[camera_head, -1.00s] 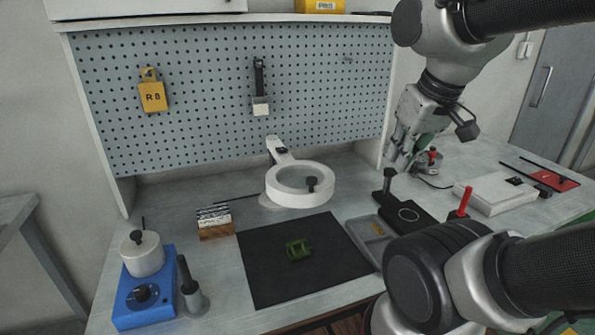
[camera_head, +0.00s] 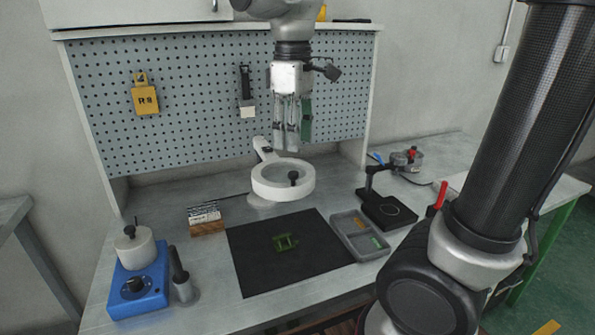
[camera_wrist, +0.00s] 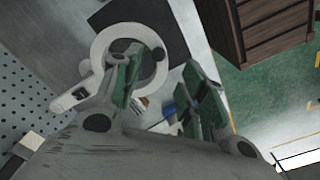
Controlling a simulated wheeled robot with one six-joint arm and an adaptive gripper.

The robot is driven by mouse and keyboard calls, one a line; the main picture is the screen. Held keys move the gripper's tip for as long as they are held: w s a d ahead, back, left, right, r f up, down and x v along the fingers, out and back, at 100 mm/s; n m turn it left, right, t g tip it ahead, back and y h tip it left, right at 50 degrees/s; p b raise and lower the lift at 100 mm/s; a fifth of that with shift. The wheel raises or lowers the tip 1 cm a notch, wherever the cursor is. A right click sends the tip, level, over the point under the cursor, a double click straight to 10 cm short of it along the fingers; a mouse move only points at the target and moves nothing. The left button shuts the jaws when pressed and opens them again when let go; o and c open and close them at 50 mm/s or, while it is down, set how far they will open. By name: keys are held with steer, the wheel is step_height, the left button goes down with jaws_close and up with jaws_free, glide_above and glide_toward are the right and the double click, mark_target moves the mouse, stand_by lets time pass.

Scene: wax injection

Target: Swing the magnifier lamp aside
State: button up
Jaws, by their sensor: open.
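The magnifier lamp is a white ring (camera_head: 268,190) with a dark knob (camera_head: 293,177) on its right side and a short white arm behind it. It stands at the back middle of the bench, over the far edge of the black mat (camera_head: 252,268). My gripper (camera_head: 292,146) hangs fingers down just above and behind the ring, open and empty, apart from the knob. In the wrist view the lamp ring (camera_wrist: 99,48) lies at upper left, with its knob (camera_wrist: 158,54) at the ring's edge. The open fingers (camera_wrist: 165,95) partly cover the ring there.
A green part (camera_head: 285,243) lies on the mat. A grey tray (camera_head: 372,252) and a black stand (camera_head: 388,212) are at right. A blue heater with a white pot (camera_head: 138,250) stands at left. A pegboard (camera_head: 190,100) rises behind the lamp.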

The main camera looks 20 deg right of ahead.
mark_target(293, 172)
step_height(293, 172, down, 8)
steer(key=shift+w+r, duration=0.15)
steer(key=shift+c, duration=0.2)
jaws_close()
